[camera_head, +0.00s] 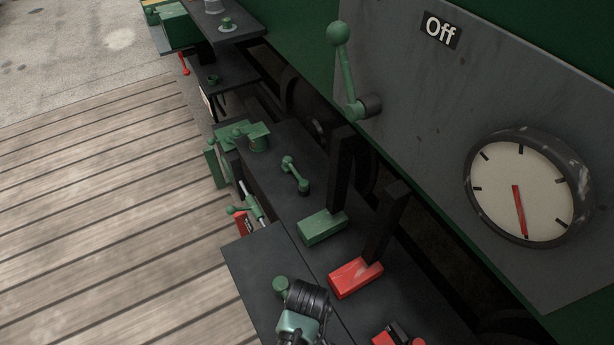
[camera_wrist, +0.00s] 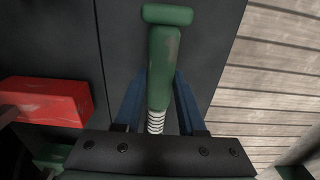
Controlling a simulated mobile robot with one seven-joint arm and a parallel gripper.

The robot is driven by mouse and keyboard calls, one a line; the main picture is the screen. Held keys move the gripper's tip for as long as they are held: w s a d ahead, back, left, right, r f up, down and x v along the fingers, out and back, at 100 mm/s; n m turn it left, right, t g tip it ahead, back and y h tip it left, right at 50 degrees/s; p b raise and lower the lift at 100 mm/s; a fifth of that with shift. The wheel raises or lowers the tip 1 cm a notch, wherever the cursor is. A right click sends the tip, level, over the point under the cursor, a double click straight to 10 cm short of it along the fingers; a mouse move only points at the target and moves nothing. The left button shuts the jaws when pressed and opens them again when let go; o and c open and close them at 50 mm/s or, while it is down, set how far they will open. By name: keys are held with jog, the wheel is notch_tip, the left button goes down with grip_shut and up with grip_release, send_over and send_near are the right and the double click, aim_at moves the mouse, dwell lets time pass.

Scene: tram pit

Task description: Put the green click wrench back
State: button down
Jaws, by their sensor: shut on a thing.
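In the wrist view a green handle (camera_wrist: 163,65) with a short green crossbar at its far end lies between the two blue fingers of my gripper (camera_wrist: 160,88). My gripper is shut on it. A pale ribbed shaft (camera_wrist: 156,122) runs from the handle toward the palm and is hidden behind the dark palm bar. I take this to be the green click wrench. In the head view my wrist covers most of it, and a small green end (camera_head: 280,284) shows beside the wrist over the dark bench (camera_head: 262,262).
A red block (camera_head: 356,278) and a green block (camera_head: 323,227), each with a dark upright, stand along the bench. A green lever (camera_head: 295,175) lies beyond. The grey panel (camera_head: 430,120) with a dial (camera_head: 521,187) rises at right. Wooden decking (camera_head: 110,220) at left is clear.

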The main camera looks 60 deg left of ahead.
jog(key=shift+f, duration=0.1)
jog(key=c, duration=0.5)
grip_release()
jog(key=shift+f+b, duration=0.45)
jog(key=shift+b, duration=0.35)
notch_tip(320, 180, up, 14)
jog(key=p, duration=0.1)
jog(key=shift+f, duration=0.25)
jog(key=shift+w, duration=0.1)
